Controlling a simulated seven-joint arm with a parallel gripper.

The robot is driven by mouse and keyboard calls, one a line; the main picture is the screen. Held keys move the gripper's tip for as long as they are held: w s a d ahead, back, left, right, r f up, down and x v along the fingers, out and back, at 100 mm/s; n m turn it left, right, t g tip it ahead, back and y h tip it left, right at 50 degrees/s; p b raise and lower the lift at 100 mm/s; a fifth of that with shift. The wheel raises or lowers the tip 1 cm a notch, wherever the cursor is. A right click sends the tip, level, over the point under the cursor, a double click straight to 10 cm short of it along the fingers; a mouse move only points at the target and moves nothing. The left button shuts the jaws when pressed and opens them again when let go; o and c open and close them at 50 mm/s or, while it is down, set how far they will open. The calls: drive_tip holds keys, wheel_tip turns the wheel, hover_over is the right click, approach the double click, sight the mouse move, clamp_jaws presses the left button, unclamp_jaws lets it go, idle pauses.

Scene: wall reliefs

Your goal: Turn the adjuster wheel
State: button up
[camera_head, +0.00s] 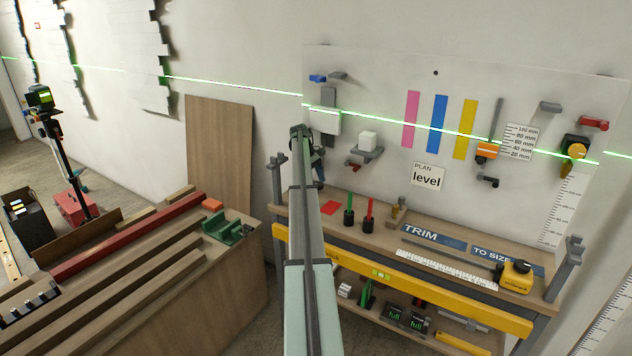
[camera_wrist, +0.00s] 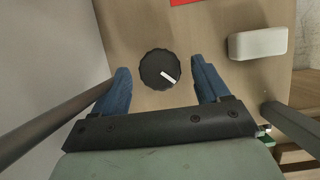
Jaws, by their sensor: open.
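The adjuster wheel (camera_wrist: 153,66) is a round black knob with a ribbed edge and a white pointer mark. It sits on a light wooden surface in the wrist view, its mark pointing to the lower right. My gripper (camera_wrist: 161,64) is open, with one blue finger on each side of the wheel and a visible gap on both sides. Its height above the wheel cannot be told. In the head view my gripper (camera_head: 318,172) is at the left end of the workbench (camera_head: 385,240), partly behind my arm. The wheel is hidden there.
A white block (camera_wrist: 258,43) lies right of the wheel, and a red piece (camera_wrist: 185,2) shows at the top edge. Black and red upright pieces (camera_head: 369,212) stand further along the bench. The relief board (camera_head: 340,65) rises behind, with protruding fittings.

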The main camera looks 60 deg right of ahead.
drive_tip(key=v, duration=0.7)
drive_tip(key=shift+r, duration=0.15)
drive_tip(key=shift+w, duration=0.1)
wheel_tip(320, 180, up, 5)
drive_tip(key=w+a+n+h, duration=0.2)
drive_tip(key=n, duration=0.2)
drive_tip(key=shift+n, duration=0.3)
drive_tip(key=x, duration=1.3)
drive_tip(key=shift+s+a, duration=0.1)
drive_tip(key=shift+a, duration=0.15)
drive_tip(key=c, duration=1)
drive_tip(key=shift+d+m+y, duration=0.15)
drive_tip(key=shift+m+y, duration=0.45)
drive_tip(key=shift+m, duration=0.5)
drive_tip(key=shift+m+y, duration=0.4)
drive_tip(key=shift+m, duration=0.8)
